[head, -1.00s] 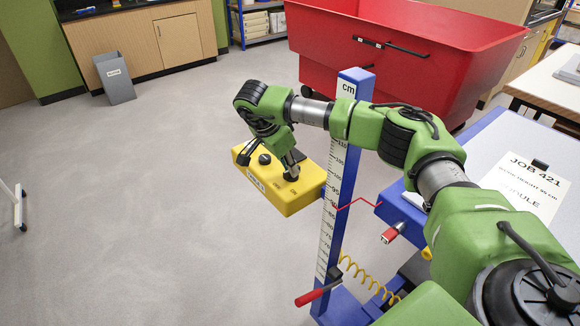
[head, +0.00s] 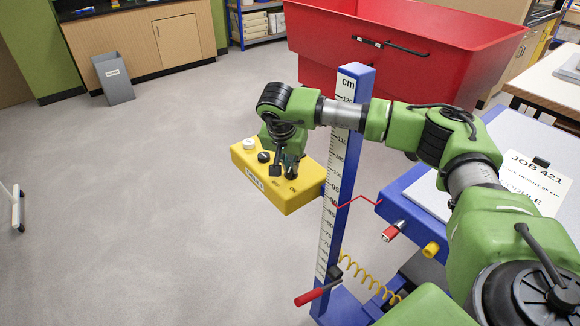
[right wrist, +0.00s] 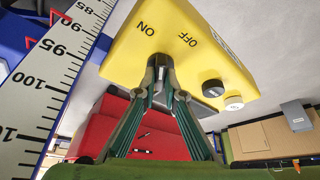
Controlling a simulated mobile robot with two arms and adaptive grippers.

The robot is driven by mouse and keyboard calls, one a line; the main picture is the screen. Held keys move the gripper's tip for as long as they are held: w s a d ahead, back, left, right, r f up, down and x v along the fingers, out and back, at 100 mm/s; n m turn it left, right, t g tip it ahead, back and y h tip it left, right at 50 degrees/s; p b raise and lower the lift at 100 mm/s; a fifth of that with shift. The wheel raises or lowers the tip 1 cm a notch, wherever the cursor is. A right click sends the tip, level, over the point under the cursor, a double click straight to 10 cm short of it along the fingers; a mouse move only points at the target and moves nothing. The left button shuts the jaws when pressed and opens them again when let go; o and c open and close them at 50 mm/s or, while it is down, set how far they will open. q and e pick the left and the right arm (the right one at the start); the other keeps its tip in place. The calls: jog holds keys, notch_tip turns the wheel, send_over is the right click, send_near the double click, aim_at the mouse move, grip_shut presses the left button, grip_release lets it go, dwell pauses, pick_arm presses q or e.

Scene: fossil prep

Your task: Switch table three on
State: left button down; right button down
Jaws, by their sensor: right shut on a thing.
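The yellow control box (head: 310,192) is mounted beside a blue post and bears OFF and ON marks. It also shows in the right wrist view (right wrist: 185,25). My right gripper (head: 290,173) points down onto the box near the ON mark. In the right wrist view its fingertips (right wrist: 160,68) are shut on a dark switch knob, which they mostly hide; I cannot tell its setting. A black knob (head: 263,157) and a white button (head: 249,144) sit beside it on the box. My left gripper is not in view.
The blue post (head: 352,150) carries a cm scale (head: 334,185) and has a red-handled lever (head: 310,297) at its foot. A blue-edged table with a JOB 421 sheet (head: 540,172) stands right. A red bin (head: 420,70) stands behind.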

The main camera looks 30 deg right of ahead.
jog(key=n, duration=0.2)
jog(key=n+t+y+b, duration=0.1)
jog(key=n, duration=0.1)
jog(key=shift+s+d+n+y, duration=0.1)
jog(key=shift+n+y, duration=0.2)
jog(key=shift+n, duration=0.1)
dwell(0.4)
jog(key=c, duration=2.1)
grip_release()
jog(key=shift+c, duration=0.2)
jog(key=shift+r, duration=0.1)
jog(key=v, duration=1.2)
